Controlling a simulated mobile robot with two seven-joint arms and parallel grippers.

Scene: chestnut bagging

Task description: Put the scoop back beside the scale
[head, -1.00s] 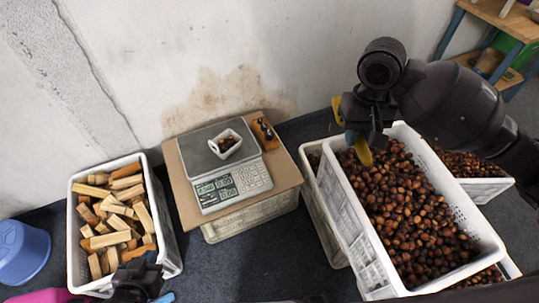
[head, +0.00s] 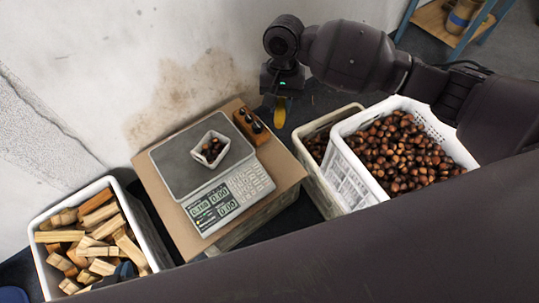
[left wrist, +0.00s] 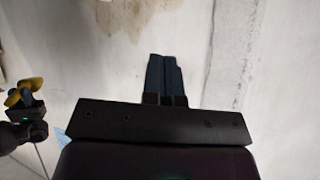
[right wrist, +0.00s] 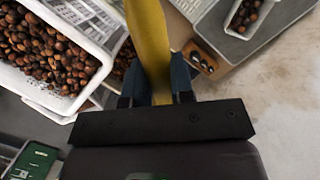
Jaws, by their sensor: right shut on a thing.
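The yellow scoop (head: 281,110) hangs in my right gripper (head: 283,88), in the air right of the scale and off the board's right edge. In the right wrist view its yellow length (right wrist: 150,45) runs between the two blue fingers. The scale (head: 172,162) stands on a brown board (head: 285,172); a small white tray (head: 222,158) with a few chestnuts is on its plate. My left gripper's fingers (left wrist: 165,75) are together with nothing between them in the left wrist view, pointing towards the wall.
A wooden block with dark pieces (head: 243,117) sits on the board beside the scale. A white crate of chestnuts (head: 365,185) stands to the right on another crate (head: 312,165). A crate of wood pieces (head: 45,278) is at left. The stained wall (head: 150,70) is close behind.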

